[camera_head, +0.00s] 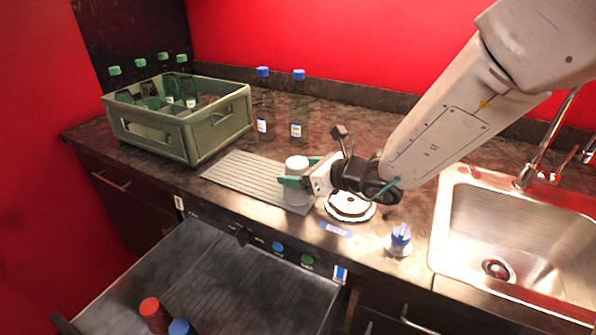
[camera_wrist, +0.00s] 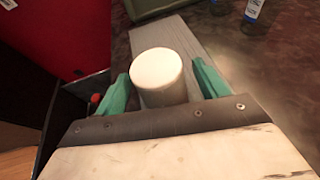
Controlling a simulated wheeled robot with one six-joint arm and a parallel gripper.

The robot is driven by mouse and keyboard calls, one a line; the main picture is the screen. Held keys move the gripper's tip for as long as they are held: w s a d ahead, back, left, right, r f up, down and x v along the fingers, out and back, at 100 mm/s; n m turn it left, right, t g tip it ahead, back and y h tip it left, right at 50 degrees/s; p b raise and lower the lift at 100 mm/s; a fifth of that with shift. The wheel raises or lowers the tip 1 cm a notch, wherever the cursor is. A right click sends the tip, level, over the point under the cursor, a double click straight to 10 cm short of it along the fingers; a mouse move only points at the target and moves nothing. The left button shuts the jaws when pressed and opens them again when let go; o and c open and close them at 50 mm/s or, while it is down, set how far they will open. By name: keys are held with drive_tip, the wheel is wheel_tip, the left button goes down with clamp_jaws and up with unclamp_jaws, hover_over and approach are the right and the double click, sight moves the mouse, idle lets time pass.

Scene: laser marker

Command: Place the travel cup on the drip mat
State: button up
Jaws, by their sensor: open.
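The travel cup (camera_head: 297,175) is pale with a white lid and stands upright at the right end of the grey ribbed drip mat (camera_head: 240,178). In the wrist view the white-topped cup (camera_wrist: 158,78) stands between the two green fingers, with a visible gap on each side. My gripper (camera_head: 296,172) is open around the cup, coming from the right. The wrist view also shows the open gripper (camera_wrist: 158,88) and the drip mat (camera_wrist: 205,48) beyond the cup.
A green crate (camera_head: 215,130) of bottles stands behind the mat at left. Two blue-capped bottles (camera_head: 263,100) (camera_head: 298,105) stand at the back. A round white-rimmed plate (camera_head: 350,207), a blue-topped item (camera_head: 400,238) and the sink (camera_head: 510,245) lie right. An open drawer (camera_head: 230,285) is in front.

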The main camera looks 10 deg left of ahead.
drive_tip(key=v, duration=1.1)
drive_tip(key=shift+s+d+r, duration=0.1)
drive_tip(key=shift+d, duration=0.05)
drive_tip(key=s+d+r+n+g+h, duration=0.1)
drive_tip(key=s+d+r+n+g, duration=0.2)
drive_tip(key=s+n, duration=0.45)
drive_tip(key=s+d+r+n+g+h, duration=0.1)
drive_tip(key=s+d+r+n+g, duration=0.2)
drive_tip(key=s+n, duration=0.45)
drive_tip(key=s+d+n+h, duration=0.4)
drive_tip(key=d+h, duration=0.1)
drive_tip(key=d, duration=0.4)
drive_tip(key=s+d+n+h, duration=0.4)
drive_tip(key=s+d+h, duration=0.1)
drive_tip(key=d, duration=0.5)
drive_tip(key=shift+s+d+n+t, duration=0.2)
drive_tip(key=shift+d+n+t, duration=0.1)
drive_tip(key=shift+n, duration=0.1)
drive_tip(key=shift+a, duration=0.1)
